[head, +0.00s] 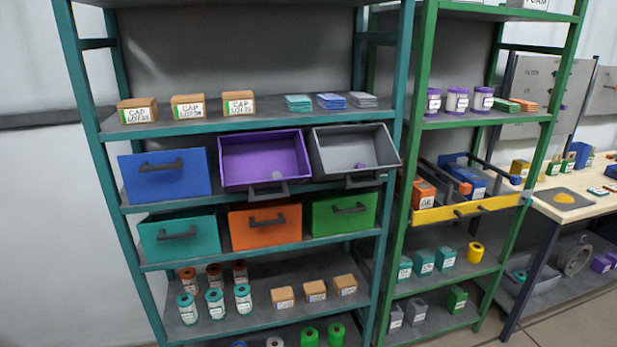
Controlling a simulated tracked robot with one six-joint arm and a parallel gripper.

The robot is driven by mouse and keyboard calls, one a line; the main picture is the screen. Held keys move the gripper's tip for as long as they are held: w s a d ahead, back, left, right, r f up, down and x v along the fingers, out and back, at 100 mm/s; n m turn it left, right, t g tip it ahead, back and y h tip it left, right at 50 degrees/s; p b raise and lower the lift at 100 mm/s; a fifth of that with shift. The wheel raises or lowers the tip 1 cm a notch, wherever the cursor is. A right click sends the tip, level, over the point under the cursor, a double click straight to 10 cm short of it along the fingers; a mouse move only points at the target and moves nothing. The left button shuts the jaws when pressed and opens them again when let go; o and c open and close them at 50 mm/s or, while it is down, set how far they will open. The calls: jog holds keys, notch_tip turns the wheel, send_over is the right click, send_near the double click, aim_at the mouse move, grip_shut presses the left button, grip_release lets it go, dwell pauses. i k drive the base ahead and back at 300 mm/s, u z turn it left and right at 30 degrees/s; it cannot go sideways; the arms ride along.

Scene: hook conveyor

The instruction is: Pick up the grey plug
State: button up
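A grey bin (326,152) is pulled out and tilted on the left rack's middle shelf. A small grey rounded thing (361,166) lies inside it, and it may be the grey plug. A purple bin (228,160) is pulled out to its left. Another small greyish rounded thing (277,175) shows at its front, near the handle. Both are too small to tell for sure what they are. My gripper is not in view.
Shut blue (190,183), teal (200,252), orange (243,231) and green (362,224) bins sit around the open ones. A yellow-fronted drawer (435,215) sticks out of the green rack (408,180). A workbench (570,212) stands at the right.

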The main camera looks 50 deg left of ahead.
aim_at(275, 175)
jog(key=z, duration=0.15)
jog(key=i, duration=1)
jog(key=u, duration=3.4)
